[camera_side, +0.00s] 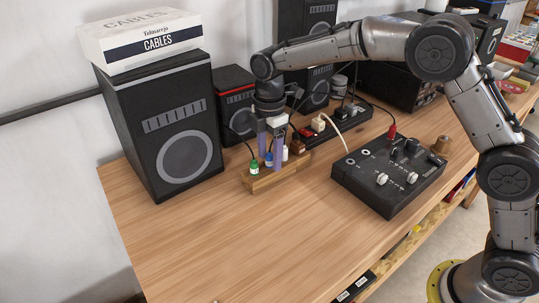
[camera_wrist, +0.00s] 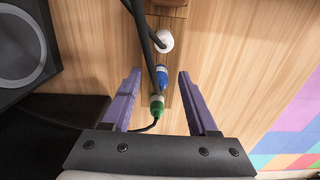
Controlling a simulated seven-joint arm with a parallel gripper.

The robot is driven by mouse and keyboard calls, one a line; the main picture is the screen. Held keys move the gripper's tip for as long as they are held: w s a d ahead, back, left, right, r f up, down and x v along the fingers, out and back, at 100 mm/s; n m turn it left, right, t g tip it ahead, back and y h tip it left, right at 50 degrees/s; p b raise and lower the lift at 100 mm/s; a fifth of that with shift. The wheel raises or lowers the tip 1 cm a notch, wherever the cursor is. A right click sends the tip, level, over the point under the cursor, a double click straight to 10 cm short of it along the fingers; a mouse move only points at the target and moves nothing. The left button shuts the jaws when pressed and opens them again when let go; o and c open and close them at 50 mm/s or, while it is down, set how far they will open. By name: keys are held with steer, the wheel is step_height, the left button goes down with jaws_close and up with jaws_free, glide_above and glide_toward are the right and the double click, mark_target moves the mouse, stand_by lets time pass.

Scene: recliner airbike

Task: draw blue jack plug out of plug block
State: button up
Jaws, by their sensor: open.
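The wooden plug block (camera_side: 264,184) stands on the table with a row of plugs in it. The blue jack plug (camera_side: 268,160) stands upright between a green plug (camera_side: 254,168) and a white plug (camera_side: 285,154). My gripper (camera_side: 269,160) is open and points down over the block, its purple fingers around the blue plug. In the wrist view the blue plug (camera_wrist: 161,77) lies between the spread fingers (camera_wrist: 160,73), with gaps on both sides. The green plug (camera_wrist: 157,108) is nearer the palm, and the white plug (camera_wrist: 165,41) is farther off.
Dark cables (camera_wrist: 147,45) run close along the plugs. A large speaker (camera_side: 165,130) stands left, with a smaller speaker (camera_side: 236,100) behind. A black mixer box (camera_side: 385,180) with a red plug is at right. The front left table (camera_side: 210,235) is clear.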

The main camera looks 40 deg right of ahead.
mark_target(269, 155)
steer(key=shift+f, duration=0.3)
jaws_close()
steer(key=shift+r, duration=0.8)
stand_by(0.9)
steer(key=shift+r, duration=1.05)
